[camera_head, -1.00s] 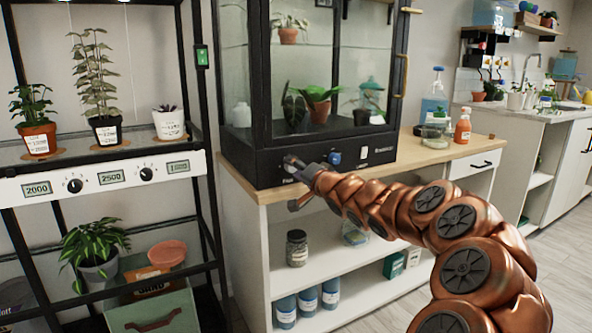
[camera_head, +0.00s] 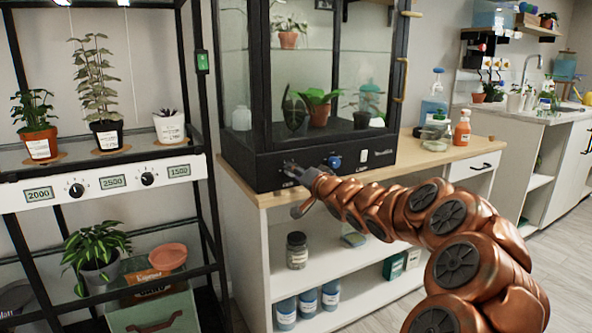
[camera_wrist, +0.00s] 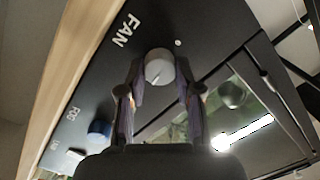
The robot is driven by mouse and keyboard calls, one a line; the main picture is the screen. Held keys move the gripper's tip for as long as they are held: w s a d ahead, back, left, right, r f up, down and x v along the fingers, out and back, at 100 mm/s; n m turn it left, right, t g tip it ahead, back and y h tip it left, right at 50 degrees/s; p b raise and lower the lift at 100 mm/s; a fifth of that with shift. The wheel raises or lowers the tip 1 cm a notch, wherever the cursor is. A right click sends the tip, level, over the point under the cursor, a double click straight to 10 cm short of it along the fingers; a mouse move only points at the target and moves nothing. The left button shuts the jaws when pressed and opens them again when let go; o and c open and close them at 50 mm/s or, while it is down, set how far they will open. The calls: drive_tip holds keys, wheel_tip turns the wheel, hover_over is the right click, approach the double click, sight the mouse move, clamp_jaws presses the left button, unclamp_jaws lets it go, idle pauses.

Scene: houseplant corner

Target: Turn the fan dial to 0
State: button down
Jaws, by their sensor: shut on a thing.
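The fan dial (camera_wrist: 158,67) is a round pale grey knob on the black control panel of the glass cabinet, beside the white word FAN. A light line shows on its face toward the lower side in the wrist view. A small white dot (camera_wrist: 178,43) is on the panel to its upper right. My gripper (camera_head: 294,168) is at the left end of the panel in the head view. Its two fingers are on either side of the dial in the wrist view, shut on it. In the head view my gripper mostly hides the dial.
The blue fog dial (camera_head: 334,161) and a white switch (camera_head: 363,156) are to the right on the same panel. The glass cabinet (camera_head: 262,80) holds plants and stands on a wooden counter (camera_head: 420,157). A plant shelf (camera_head: 110,168) stands at the left.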

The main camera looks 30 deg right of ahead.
drive_tip(key=shift+a+f+n+h+b, duration=0.1)
drive_tip(key=shift+n+h+b, duration=0.75)
drive_tip(key=shift+n, duration=4.55)
drive_tip(key=shift+a+n+h+b, duration=0.1)
drive_tip(key=shift+n+b, duration=1.5)
drive_tip(key=shift+n, duration=3.8)
drive_tip(key=shift+a+f+n+h+b, duration=0.1)
drive_tip(key=shift+n+h+b, duration=0.75)
drive_tip(key=shift+n, duration=4.55)
drive_tip(key=shift+y+b, duration=0.4)
drive_tip(key=c, duration=0.8)
unclamp_jaws()
